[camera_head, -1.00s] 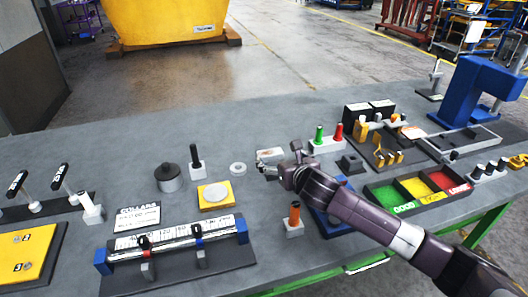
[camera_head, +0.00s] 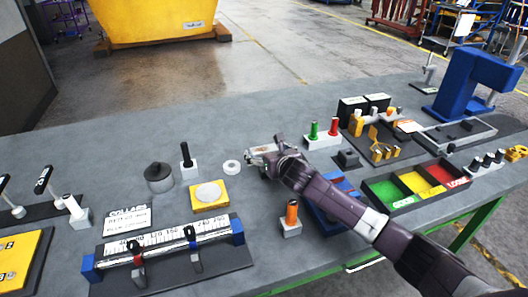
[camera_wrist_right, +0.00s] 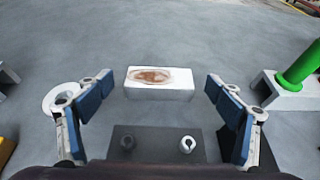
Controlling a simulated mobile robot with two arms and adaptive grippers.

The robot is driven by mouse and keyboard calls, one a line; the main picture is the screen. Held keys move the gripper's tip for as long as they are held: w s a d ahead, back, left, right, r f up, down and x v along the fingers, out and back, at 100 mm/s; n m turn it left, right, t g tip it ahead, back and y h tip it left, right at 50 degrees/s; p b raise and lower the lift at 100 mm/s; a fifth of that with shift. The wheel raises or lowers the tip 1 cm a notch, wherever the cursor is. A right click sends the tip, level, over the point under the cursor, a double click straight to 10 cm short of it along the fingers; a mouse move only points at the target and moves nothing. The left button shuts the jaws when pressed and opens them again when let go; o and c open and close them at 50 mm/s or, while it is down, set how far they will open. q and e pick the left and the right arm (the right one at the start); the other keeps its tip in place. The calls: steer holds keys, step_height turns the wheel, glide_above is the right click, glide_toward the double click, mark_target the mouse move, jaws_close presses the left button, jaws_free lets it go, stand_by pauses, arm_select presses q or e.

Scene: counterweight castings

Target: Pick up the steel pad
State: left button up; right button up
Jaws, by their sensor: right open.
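The steel pad appears to be a pale rectangular block with a brown patch on top. In the right wrist view the pad (camera_wrist_right: 160,84) lies on the grey bench, centred between the fingers and slightly beyond them. My right gripper (camera_wrist_right: 160,92) is open, with a gap on both sides of the pad. In the head view the right gripper (camera_head: 259,157) is low over the bench and mostly hides the pad. My left gripper is not in view.
A white ring (camera_head: 232,167) lies just left of the right gripper. A holder with green and red pegs (camera_head: 322,140) stands to its right. A yellow plate with a round disc (camera_head: 222,203) and an orange-handled peg (camera_head: 291,212) are nearer. Bench beyond the pad is clear.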

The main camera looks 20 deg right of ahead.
steer(key=shift+w+f, duration=0.2)
steer(key=shift+w, duration=0.3)
steer(key=c, duration=1.8)
steer(key=shift+r, duration=0.15)
